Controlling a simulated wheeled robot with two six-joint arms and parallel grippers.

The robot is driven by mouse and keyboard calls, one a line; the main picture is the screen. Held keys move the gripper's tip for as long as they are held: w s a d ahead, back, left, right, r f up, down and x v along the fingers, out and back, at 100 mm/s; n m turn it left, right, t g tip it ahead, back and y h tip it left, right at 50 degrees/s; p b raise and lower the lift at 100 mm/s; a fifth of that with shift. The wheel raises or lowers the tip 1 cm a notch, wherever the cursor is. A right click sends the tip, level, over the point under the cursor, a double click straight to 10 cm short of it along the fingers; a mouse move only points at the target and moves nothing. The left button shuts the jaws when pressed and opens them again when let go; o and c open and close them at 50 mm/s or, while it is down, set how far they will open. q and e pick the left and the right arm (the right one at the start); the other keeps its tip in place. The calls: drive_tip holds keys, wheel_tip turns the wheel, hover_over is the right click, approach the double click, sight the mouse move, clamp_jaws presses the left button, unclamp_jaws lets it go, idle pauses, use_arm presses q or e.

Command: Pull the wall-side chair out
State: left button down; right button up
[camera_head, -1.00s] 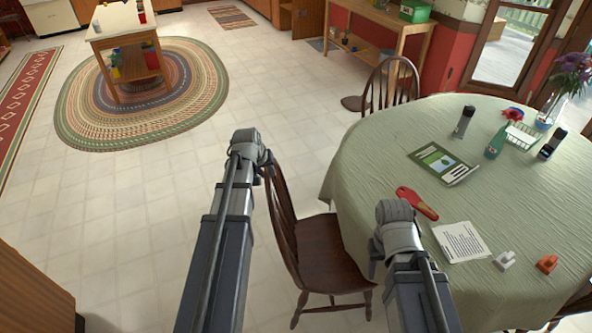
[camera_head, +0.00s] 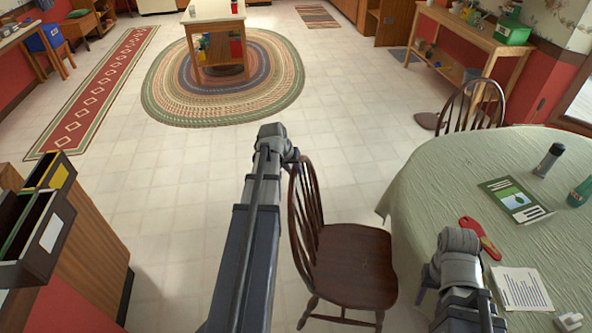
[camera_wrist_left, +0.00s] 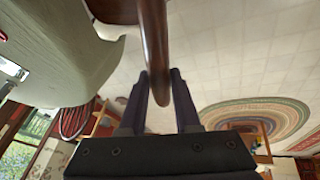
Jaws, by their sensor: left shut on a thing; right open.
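A dark brown wooden chair (camera_head: 356,266) with a spindle back stands at the left side of the round table with the pale green cloth (camera_head: 440,190). Its whole seat shows beside the cloth. My left gripper (camera_wrist_left: 160,90) is shut on the chair's back rail (camera_wrist_left: 154,45) in the left wrist view. In the head view my left arm reaches the top of the chair back, and the fingertips are hidden. A second spindle-back chair (camera_head: 472,104) stands at the table's far side, near the red wall.
Open tiled floor (camera_head: 190,215) lies left of the chair. A dark-trimmed wooden cabinet (camera_head: 90,262) with file trays (camera_head: 40,240) stands at the left. An oval braided rug (camera_head: 165,95) lies under a small island (camera_head: 215,12). A wooden side table (camera_head: 480,35) stands at the back right.

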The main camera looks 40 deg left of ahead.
use_arm(q)
drive_tip(key=c, duration=0.6)
unclamp_jaws()
drive_tip(key=shift+r, duration=0.1)
drive_tip(key=p+v, duration=0.7)
drive_tip(key=shift+s+r, duration=0.2)
drive_tip(key=shift+r, duration=0.1)
drive_tip(key=shift+a, duration=0.1)
drive_tip(key=d+f+m+g+b, duration=0.1)
drive_tip(key=d+f+m+g, duration=0.15)
drive_tip(key=d, duration=1.15)
drive_tip(key=s+d+m+g, duration=0.1)
drive_tip(key=s+d, duration=0.3)
drive_tip(key=d, duration=0.4)
drive_tip(key=s+d+f+m+b, duration=0.1)
drive_tip(key=s+d+m, duration=0.2)
drive_tip(key=d, duration=0.6)
drive_tip(key=s+d+f+m+g+y, duration=0.1)
drive_tip(key=s+d+m, duration=0.1)
drive_tip(key=s+d, duration=0.3)
drive_tip(key=shift+s+d+f+m+g+b, duration=0.1)
drive_tip(key=shift+s+d+m+g+b, duration=0.1)
drive_tip(key=shift+d, duration=0.8)
drive_tip(key=shift+s+d+f+m+g+b, duration=0.1)
drive_tip(key=shift+d+m+g+b, duration=0.1)
drive_tip(key=shift+d, duration=0.75)
